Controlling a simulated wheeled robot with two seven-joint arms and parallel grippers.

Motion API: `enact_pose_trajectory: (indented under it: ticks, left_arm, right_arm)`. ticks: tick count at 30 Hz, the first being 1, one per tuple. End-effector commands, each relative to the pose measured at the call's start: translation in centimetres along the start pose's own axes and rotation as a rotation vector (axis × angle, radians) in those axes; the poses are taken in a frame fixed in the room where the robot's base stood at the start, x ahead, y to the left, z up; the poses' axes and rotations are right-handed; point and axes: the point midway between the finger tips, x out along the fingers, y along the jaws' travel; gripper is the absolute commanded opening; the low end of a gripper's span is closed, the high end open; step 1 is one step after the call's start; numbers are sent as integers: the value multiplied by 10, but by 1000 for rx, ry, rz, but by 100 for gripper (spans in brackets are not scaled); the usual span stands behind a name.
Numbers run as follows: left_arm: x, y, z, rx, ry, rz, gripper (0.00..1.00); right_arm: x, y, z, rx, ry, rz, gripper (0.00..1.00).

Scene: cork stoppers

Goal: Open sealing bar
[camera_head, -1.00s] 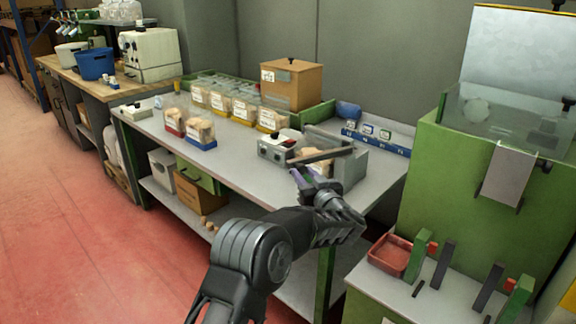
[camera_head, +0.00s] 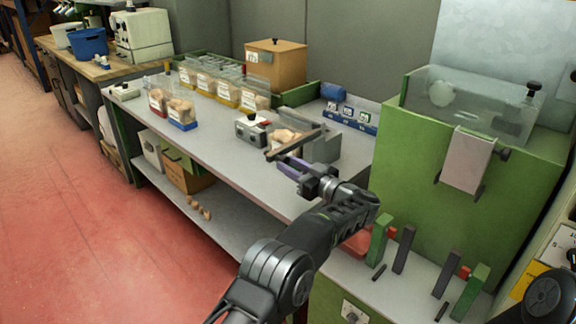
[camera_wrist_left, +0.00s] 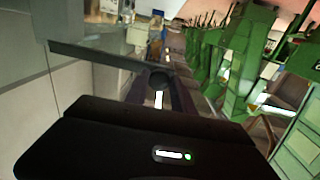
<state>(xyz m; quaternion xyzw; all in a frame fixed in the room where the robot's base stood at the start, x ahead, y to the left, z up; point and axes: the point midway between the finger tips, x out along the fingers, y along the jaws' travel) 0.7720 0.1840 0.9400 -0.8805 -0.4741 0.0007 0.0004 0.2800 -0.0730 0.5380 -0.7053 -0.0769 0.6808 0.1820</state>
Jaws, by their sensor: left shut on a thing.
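The sealing bar (camera_head: 296,143) is a long dark bar over the grey bag sealer (camera_head: 320,148) near the bench's right end. It slants up to the right in the head view, raised above the sealer. My left gripper (camera_head: 284,162), with purplish fingers, is shut on the bar near its front end. In the left wrist view the bar (camera_wrist_left: 95,54) runs up to the tips of my left gripper (camera_wrist_left: 158,80); the exact grip is dark there. A bag of corks (camera_head: 287,136) sits behind the bar.
A small control box (camera_head: 252,130) with a dark knob stands left of the sealer. Cork-filled bins (camera_head: 225,95) and a cardboard box (camera_head: 276,65) stand further back. A green machine (camera_head: 425,160) is close on the right. The bench front is clear.

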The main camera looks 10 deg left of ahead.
Motion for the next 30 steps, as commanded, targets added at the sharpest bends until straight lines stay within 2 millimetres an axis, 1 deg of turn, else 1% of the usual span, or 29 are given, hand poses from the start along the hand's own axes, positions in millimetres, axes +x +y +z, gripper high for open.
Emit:
enact_pose_trajectory:
  ticks: [2, 3, 11, 18, 22, 26, 30]
  left_arm:
    - [0, 1, -3, -4, 2, 3, 0]
    - [0, 1, -3, -4, 3, 4, 30]
    - [0, 1, -1, -3, 1, 3, 52]
    - [0, 0, -1, -2, 1, 3, 52]
    - [-6, 2, -1, 0, 2, 6, 52]
    - [-22, 2, 0, -1, 3, 8, 52]
    - [-45, 2, 0, 0, 4, 8, 52]
  right_arm:
    - [0, 0, 0, 0, 0, 0, 0]
    - [0, 0, 0, 0, 0, 0, 0]
    - [0, 0, 0, 0, 0, 0, 0]
    - [0, 0, 0, 0, 0, 0, 0]
    - [1, 0, 0, 0, 0, 0, 0]
    - [3, 1, 0, 0, 0, 0, 0]
    - [6, 3, 0, 0, 0, 0, 0]
